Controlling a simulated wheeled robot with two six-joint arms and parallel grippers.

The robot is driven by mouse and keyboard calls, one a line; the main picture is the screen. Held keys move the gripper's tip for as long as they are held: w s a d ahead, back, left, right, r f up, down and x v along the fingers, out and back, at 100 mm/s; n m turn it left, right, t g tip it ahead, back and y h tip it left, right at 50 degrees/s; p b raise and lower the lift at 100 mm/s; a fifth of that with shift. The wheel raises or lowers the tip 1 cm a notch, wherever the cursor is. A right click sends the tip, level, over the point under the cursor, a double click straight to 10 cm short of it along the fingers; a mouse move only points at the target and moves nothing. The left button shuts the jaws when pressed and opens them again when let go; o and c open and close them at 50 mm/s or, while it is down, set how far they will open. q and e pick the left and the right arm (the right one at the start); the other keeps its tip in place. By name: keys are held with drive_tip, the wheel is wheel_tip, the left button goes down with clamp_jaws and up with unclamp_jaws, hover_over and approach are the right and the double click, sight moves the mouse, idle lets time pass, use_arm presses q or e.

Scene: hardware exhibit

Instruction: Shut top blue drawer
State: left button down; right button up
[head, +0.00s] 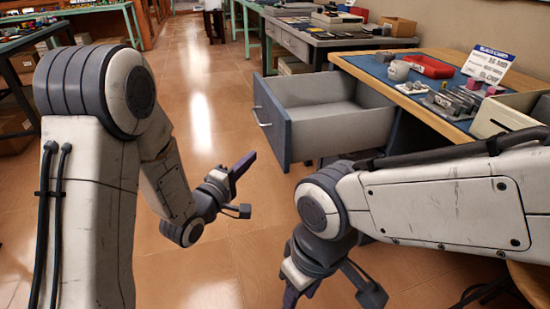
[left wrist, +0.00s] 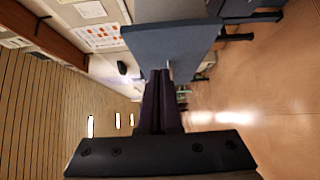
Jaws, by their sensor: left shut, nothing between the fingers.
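The top blue drawer (head: 270,124) is pulled well out of the desk. Its blue front carries a pale handle (head: 260,116), and its grey inside looks empty. My left gripper (head: 251,156) is shut and empty, just in front of and to the left of the drawer front, with a gap visible in the head view. In the left wrist view, my shut fingers (left wrist: 160,74) point toward the blue drawer front (left wrist: 170,45), close to its edge. My right gripper (head: 332,294) is low at the bottom of the head view, with its fingers spread and nothing between them.
My right arm crosses before the desk's right part. The tiled floor left of the drawer is clear. Other workbenches stand behind.

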sight(283, 138)
use_arm(q)
drive_tip(key=shift+w+d, duration=1.55)
drive_tip(key=shift+d, duration=0.15)
drive_tip(key=shift+w+d, duration=1.5)
drive_tip(key=shift+d, duration=0.2)
